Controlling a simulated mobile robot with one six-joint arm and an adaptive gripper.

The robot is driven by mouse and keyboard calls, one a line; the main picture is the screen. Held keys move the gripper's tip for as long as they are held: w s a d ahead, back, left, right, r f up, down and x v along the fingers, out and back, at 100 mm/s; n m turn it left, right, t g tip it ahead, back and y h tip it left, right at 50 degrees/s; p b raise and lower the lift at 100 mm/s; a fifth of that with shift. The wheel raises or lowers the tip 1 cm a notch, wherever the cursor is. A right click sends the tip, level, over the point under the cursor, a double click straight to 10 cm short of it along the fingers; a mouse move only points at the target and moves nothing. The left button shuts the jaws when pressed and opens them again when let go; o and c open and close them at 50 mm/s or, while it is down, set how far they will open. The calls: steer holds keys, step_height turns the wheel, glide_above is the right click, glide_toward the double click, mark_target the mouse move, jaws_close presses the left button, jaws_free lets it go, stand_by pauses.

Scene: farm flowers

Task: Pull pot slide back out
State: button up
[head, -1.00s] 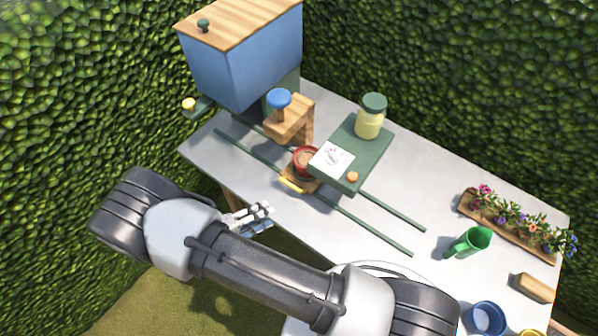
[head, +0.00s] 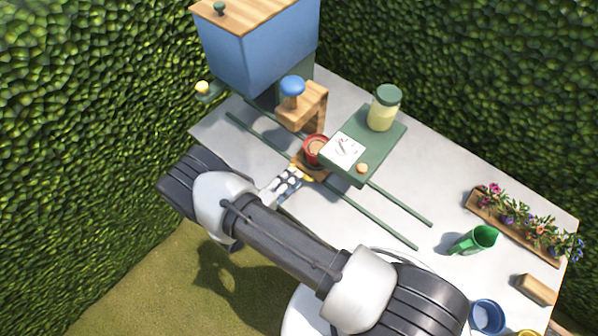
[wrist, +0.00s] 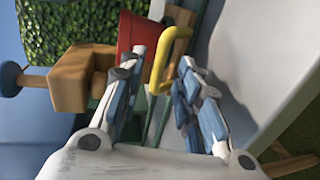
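The pot slide is a small wooden carriage (head: 298,161) on two dark green rails (head: 375,214), with a yellow handle on its near side. The yellow handle (wrist: 172,60) stands in the wrist view ahead of and between my fingertips. A red pot (head: 316,148) sits on the carriage; it also shows in the wrist view (wrist: 132,32). My gripper (head: 290,180) is at the near side of the carriage. In the wrist view my gripper (wrist: 166,72) has its fingers apart, one on either side of the handle's lower end. I cannot tell whether they touch it.
A wooden stand with a blue knob (head: 292,86) is behind the pot. A green platform (head: 343,172) with a jar (head: 384,108) and a card is over the rails to the right. A blue hopper (head: 255,50) stands at the back left. A green watering can (head: 474,241) is further right.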

steer(key=shift+x, duration=2.15)
steer(key=shift+c, duration=0.2)
jaws_close()
